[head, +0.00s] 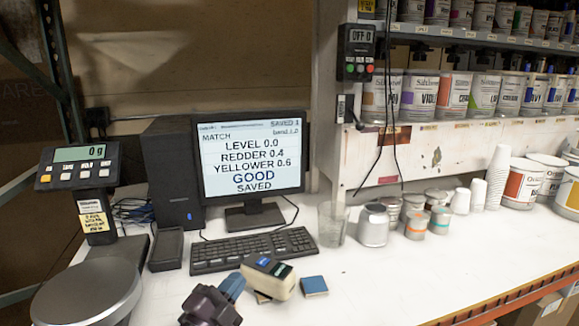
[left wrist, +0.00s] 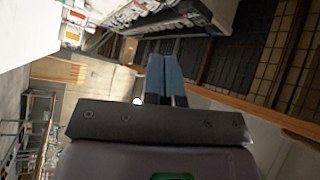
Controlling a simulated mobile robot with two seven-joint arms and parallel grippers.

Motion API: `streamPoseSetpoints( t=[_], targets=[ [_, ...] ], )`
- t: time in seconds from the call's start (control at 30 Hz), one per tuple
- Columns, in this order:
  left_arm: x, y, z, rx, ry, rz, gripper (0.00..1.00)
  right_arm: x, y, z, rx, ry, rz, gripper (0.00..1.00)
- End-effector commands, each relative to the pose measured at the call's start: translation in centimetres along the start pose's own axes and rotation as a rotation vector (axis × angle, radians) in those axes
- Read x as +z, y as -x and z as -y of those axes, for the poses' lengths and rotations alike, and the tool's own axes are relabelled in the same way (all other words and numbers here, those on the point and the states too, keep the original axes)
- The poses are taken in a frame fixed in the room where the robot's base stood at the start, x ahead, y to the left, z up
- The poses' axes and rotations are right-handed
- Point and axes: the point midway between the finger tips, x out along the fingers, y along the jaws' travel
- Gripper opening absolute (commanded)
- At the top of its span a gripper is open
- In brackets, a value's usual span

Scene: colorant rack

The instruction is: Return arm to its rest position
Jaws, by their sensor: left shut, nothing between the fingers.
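My left gripper (head: 233,287) is low in the middle of the head view, over the front of the white bench and beside a cream hand-held device (head: 268,277). In the left wrist view the two blue fingers (left wrist: 166,78) lie together with nothing visible between them. I cannot tell in the head view whether the gripper touches the device. My right gripper is in neither view.
A small blue-topped block (head: 314,286) lies right of the device. Behind are a keyboard (head: 253,250), a monitor (head: 250,160) reading GOOD and SAVED, and a scale (head: 86,292) at left. Cans (head: 373,226) and a clear cup (head: 333,223) stand behind; bench at right front is clear.

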Motion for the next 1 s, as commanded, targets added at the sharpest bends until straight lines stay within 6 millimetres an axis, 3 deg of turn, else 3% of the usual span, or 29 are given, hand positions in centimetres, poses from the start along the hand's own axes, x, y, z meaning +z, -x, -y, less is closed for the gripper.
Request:
streamPoseSetpoints(
  t=[0.23,0.47,0.6,0.7,1.0],
  targets=[
    [5.6,8.4,0.7,-0.136,0.351,0.529,0.00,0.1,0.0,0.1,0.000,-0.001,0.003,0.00],
    [9.0,19.7,-2.0,-0.072,0.626,1.035,0.00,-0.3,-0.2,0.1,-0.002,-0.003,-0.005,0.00],
    [8.7,25.9,-3.9,0.027,0.759,1.264,0.00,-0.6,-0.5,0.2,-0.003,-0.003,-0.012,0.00],
    [8.0,28.9,-4.8,0.092,0.825,1.367,0.00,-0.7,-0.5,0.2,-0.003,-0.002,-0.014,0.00],
    [5.4,35.2,-6.3,0.257,0.966,1.555,0.00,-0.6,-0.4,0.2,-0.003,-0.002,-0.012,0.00]
  ],
)
